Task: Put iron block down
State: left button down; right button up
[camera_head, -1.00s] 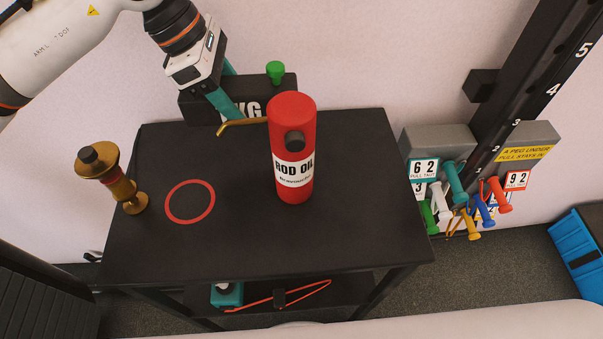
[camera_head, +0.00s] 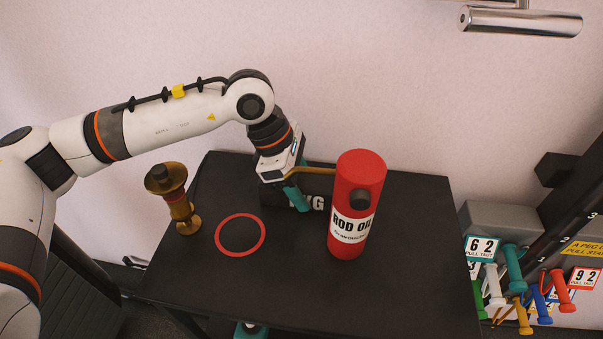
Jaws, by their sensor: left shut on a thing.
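The iron block (camera_head: 273,196) is black with white "KG" lettering, partly hidden by my left gripper and the red bottle. My left gripper (camera_head: 296,198), with teal fingers, comes down from above and is shut on the block. The block is low over the back part of the black table (camera_head: 270,285), right of the red ring (camera_head: 221,236) marked on the tabletop. I cannot tell whether its underside touches the table.
A red "ROD OIL" bottle (camera_head: 348,237) stands close in front and right of the block. A brass stand (camera_head: 180,207) is left of the ring. The ring's inside is empty. A rack with coloured pegs (camera_head: 513,268) is beyond the table's right side.

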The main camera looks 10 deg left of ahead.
pick_arm(q)
jog(key=shift+r, duration=0.1)
jog(key=c, duration=1.1)
grip_release()
jog(key=o, duration=0.5)
